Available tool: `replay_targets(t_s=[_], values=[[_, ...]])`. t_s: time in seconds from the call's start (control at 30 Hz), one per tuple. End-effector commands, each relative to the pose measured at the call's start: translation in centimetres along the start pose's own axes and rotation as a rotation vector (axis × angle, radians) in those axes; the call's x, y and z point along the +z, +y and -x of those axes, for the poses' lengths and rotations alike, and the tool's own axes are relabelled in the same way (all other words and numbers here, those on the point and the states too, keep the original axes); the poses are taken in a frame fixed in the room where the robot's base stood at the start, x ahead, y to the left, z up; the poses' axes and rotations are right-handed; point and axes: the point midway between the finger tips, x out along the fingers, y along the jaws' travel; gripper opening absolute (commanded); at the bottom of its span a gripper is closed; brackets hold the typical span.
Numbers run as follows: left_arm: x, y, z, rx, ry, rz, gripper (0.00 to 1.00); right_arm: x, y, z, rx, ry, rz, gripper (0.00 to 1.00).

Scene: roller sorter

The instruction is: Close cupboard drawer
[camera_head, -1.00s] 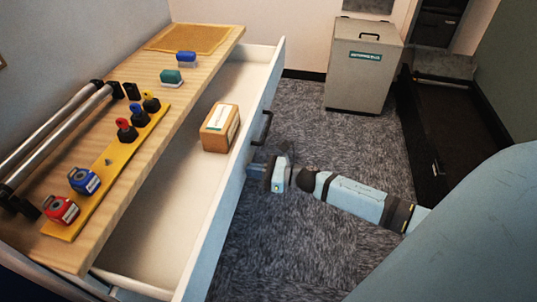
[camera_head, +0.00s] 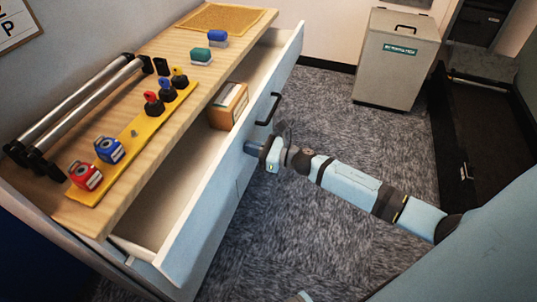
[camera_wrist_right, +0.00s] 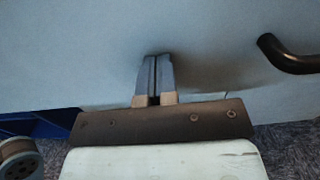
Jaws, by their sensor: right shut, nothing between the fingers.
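The cupboard drawer (camera_head: 207,218) is partly pulled out below the wooden cupboard top, with a box (camera_head: 224,118) inside it that the top partly covers. Its pale blue front carries a black handle (camera_head: 269,110), which also shows at the right of the right wrist view (camera_wrist_right: 287,60). My right gripper (camera_head: 251,148) is shut and empty. Its fingertips point at the drawer front, below and beside the handle, and appear to touch the panel in the right wrist view (camera_wrist_right: 155,60). My left gripper is not in view.
On the wooden top (camera_head: 140,165) stand colored stamps, a yellow holder strip (camera_head: 130,140), metal rollers (camera_head: 75,112) and a cork-like mat (camera_head: 228,18). A grey bin (camera_head: 397,60) stands at the back. Carpet (camera_head: 330,120) is free in front of the drawer.

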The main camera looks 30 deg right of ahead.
Motion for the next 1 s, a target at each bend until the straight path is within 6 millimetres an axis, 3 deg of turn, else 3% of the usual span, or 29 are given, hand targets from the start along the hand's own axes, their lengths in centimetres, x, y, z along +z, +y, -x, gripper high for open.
replay_targets(t_s=[0.2, 0.5, 0.7, 1.0], values=[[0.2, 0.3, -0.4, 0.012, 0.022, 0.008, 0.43, -0.1, 0.0, -6.1, 0.002, -0.005, 0.004, 0.0], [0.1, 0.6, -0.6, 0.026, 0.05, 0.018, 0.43, -0.2, 0.0, -12.3, 0.001, -0.002, 0.001, 0.0], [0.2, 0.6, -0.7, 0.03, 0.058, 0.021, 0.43, -0.1, 0.0, -14.6, 0.001, -0.001, 0.001, 0.0], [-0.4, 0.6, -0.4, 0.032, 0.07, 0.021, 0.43, 0.1, 0.0, -15.6, -0.001, -0.001, 0.001, 0.0]])
